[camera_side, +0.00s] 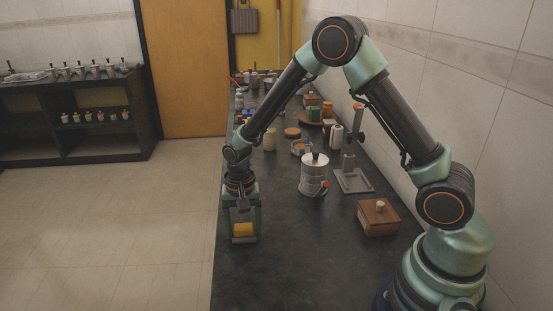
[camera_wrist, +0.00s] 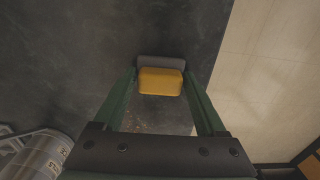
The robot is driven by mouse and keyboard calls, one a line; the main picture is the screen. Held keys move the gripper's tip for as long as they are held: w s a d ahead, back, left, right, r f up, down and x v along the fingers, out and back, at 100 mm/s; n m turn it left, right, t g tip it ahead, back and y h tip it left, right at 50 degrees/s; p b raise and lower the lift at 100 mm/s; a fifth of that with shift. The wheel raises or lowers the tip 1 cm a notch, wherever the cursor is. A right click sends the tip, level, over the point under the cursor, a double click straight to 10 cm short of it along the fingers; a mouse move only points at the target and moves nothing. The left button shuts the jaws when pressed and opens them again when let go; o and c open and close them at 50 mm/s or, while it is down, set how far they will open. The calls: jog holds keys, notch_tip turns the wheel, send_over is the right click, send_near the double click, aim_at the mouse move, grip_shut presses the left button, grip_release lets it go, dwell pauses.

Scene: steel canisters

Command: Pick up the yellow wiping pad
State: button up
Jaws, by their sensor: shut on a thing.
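The yellow wiping pad (camera_side: 243,230) is a small yellow block with a grey part against it, near the left edge of the dark counter. It also shows in the wrist view (camera_wrist: 161,82), with the grey part along its far side. My gripper (camera_side: 243,236) points down over it, one finger on each side. In the wrist view the two green fingers (camera_wrist: 159,85) reach the pad's left and right ends. The gripper is shut on the pad. I cannot tell whether the pad touches the counter.
A steel canister (camera_side: 313,175) stands to the right of my gripper and shows at the lower left of the wrist view (camera_wrist: 38,160). A wooden box (camera_side: 378,217) and a grey stand (camera_side: 353,180) are further right. The counter's left edge is close. Its front part is clear.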

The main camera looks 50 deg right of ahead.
aim_at(244, 226)
notch_tip(244, 226, up, 20)
dwell(0.4)
jog(key=shift+f, duration=0.1)
